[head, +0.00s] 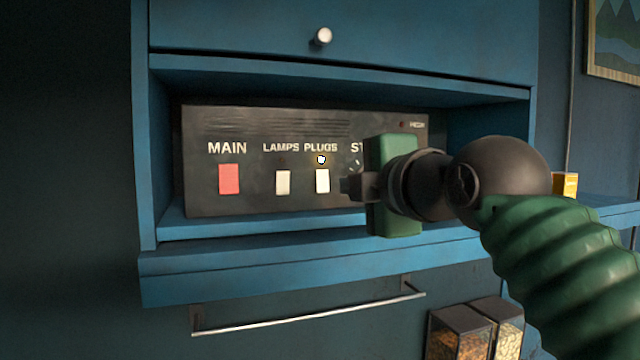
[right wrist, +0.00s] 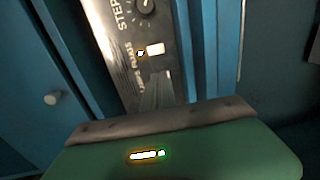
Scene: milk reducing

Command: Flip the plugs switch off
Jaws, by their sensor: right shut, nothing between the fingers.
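The plugs switch (head: 322,181) is a small white rocker under the label PLUGS on the dark control panel (head: 230,118). It also shows in the right wrist view (right wrist: 156,49), just beyond the fingertips. My right gripper (head: 350,187) is shut and empty, just right of the plugs switch in the head view. Its narrow shut fingers show in the right wrist view (right wrist: 155,92). I cannot tell whether they touch the panel. A small pale dot (head: 321,159) sits above the switch. My left gripper is out of view.
The panel sits in an open blue cabinet shelf (head: 200,232). A red MAIN switch (head: 229,179) and a white LAMPS switch (head: 283,182) lie left of the plugs switch. A knob (right wrist: 146,8) is close by. A bar handle (head: 310,312) is below.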

